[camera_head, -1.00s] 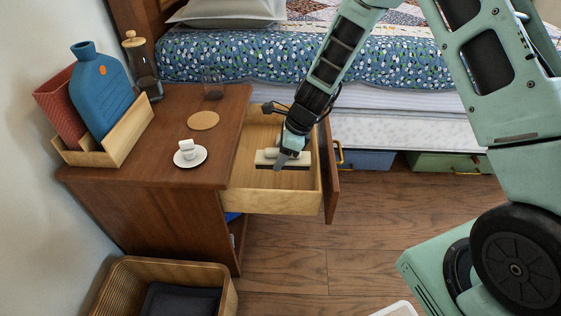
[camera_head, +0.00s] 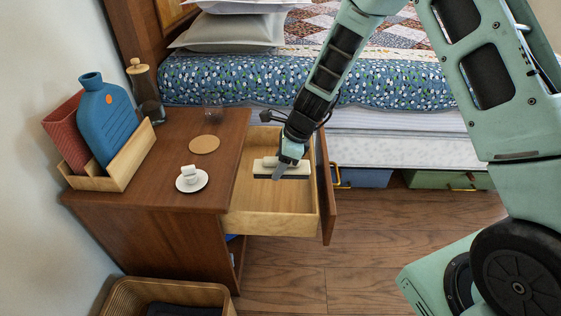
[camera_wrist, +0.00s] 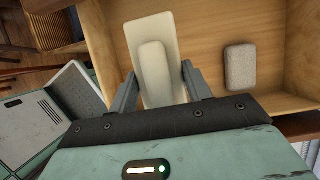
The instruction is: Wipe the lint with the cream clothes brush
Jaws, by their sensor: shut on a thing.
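The cream clothes brush (camera_head: 268,164) is between the fingers of my gripper (camera_head: 283,166), over the open drawer (camera_head: 270,221) of the brown nightstand. A dark underside shows along the brush's lower edge. In the wrist view the brush (camera_wrist: 168,30) has a pale flat back and a raised grip, and my gripper's two fingers (camera_wrist: 158,78) are closed on the sides of that grip. I cannot tell whether the brush touches the drawer floor. No lint can be made out in either view.
A beige block (camera_wrist: 240,67) lies in the drawer. On the nightstand top are a cup on a saucer (camera_head: 204,181), a round coaster (camera_head: 204,144), a glass and a wooden holder (camera_head: 122,177) with a blue bottle. A wicker basket (camera_head: 205,294) stands in front; the bed is behind.

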